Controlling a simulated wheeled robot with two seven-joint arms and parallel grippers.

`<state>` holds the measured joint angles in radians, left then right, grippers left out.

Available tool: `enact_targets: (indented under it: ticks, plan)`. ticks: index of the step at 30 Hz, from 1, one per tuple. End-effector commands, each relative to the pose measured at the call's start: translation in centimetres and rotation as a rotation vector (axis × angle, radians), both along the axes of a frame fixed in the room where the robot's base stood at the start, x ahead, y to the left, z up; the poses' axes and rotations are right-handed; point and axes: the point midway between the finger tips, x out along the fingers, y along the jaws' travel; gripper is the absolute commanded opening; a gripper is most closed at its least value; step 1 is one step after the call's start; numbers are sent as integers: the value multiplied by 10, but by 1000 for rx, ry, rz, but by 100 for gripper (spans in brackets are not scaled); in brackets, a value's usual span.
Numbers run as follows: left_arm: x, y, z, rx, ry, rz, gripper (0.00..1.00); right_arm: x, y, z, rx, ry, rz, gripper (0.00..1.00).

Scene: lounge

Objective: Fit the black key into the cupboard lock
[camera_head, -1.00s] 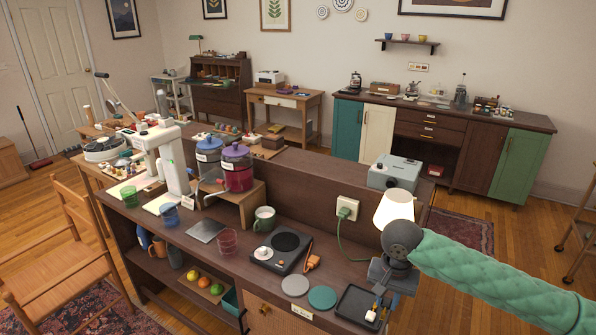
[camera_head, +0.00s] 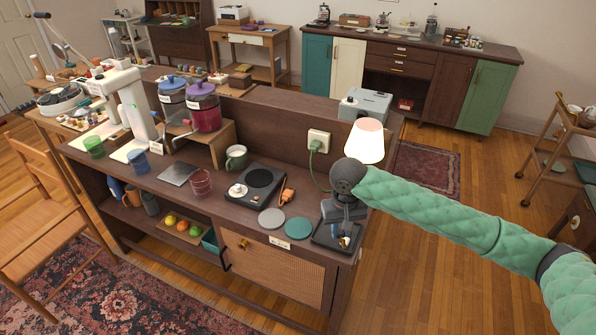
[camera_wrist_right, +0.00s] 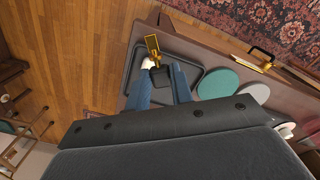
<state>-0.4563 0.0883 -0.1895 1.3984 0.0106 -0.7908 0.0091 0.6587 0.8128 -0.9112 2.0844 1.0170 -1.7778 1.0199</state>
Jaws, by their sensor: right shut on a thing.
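My right gripper (camera_head: 344,236) is low over the black tray (camera_head: 322,238) at the right end of the sideboard. In the right wrist view its blue fingers (camera_wrist_right: 161,80) are shut on the black key (camera_wrist_right: 160,76), gripping its dark block-like head. A brass part (camera_wrist_right: 152,44) stands out past the fingertips. The cupboard lock (camera_head: 243,244) is a small brass piece at the upper left of the woven-front door (camera_head: 275,271), left of and apart from my gripper. My left gripper is not in view.
A teal disc (camera_head: 299,228) and a grey disc (camera_head: 271,218) lie left of the tray. A lit lamp (camera_head: 364,141) stands behind my gripper. A black hotplate (camera_head: 257,184) is farther left. Open floor lies right of the sideboard.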

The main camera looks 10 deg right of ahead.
Motion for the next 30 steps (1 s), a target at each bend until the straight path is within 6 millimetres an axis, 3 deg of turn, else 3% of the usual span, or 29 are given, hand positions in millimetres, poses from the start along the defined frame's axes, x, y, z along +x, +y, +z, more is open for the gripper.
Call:
enact_targets:
  ticks: [4,9,13,16,23,30]
  plan:
    - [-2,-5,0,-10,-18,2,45,4,-27,3,-5,-24,-33,0]
    - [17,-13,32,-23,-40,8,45,0,-51,28,1,-37,-17,0]
    - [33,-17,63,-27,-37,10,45,-7,-58,50,8,-33,56,0]
    - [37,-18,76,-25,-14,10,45,-14,-56,55,13,-13,131,0]
    - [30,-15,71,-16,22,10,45,-12,-51,52,9,2,201,0]
    - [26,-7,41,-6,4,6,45,18,-23,30,10,2,203,0]
